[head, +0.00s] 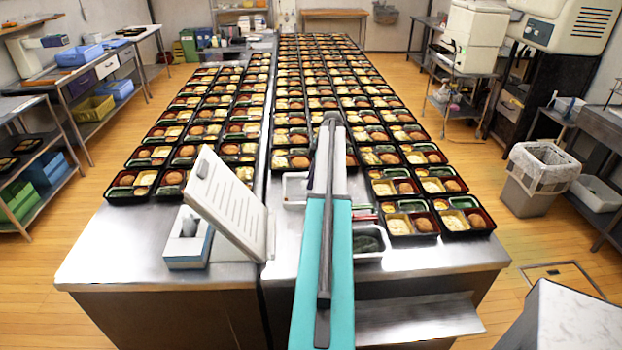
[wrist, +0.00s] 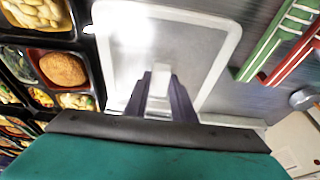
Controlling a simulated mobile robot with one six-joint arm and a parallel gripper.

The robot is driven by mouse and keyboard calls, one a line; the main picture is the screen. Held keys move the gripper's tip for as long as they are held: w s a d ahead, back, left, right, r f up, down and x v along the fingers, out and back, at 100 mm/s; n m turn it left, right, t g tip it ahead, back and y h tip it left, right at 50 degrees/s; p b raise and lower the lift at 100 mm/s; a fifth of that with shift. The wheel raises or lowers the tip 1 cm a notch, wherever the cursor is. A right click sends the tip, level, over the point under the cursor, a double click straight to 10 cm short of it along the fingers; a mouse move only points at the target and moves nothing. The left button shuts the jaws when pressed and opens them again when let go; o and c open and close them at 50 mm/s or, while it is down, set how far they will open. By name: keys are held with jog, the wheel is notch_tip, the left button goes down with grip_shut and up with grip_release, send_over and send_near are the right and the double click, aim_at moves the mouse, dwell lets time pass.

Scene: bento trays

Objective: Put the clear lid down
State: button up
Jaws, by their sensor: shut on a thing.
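In the wrist view my gripper (wrist: 160,100) has its dark fingers shut on the pale handle of the clear lid (wrist: 160,78). The lid's see-through sheet is hard to tell from what lies below it. Under the fingers is a white-rimmed rectangular container (wrist: 228,50) with a plain grey inside. I cannot tell whether the lid touches its rim. A white-rimmed container (head: 293,203) shows left of the arm.
Many filled bento trays (head: 465,215) cover the table. Green (wrist: 262,50) and red (wrist: 292,68) strips lie right of the container in the wrist view. In the head view, a white slatted panel (head: 225,205) leans left, and a container of dark green food (head: 370,256) sits right.

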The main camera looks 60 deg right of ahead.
jog(key=shift+f, duration=0.15)
jog(key=o, duration=0.8)
jog(key=shift+o, duration=0.2)
jog(key=shift+r, duration=0.25)
jog(key=b+v, duration=0.4)
jog(key=v, duration=0.7)
jog(key=shift+r, duration=0.4)
jog(key=shift+s, duration=0.1)
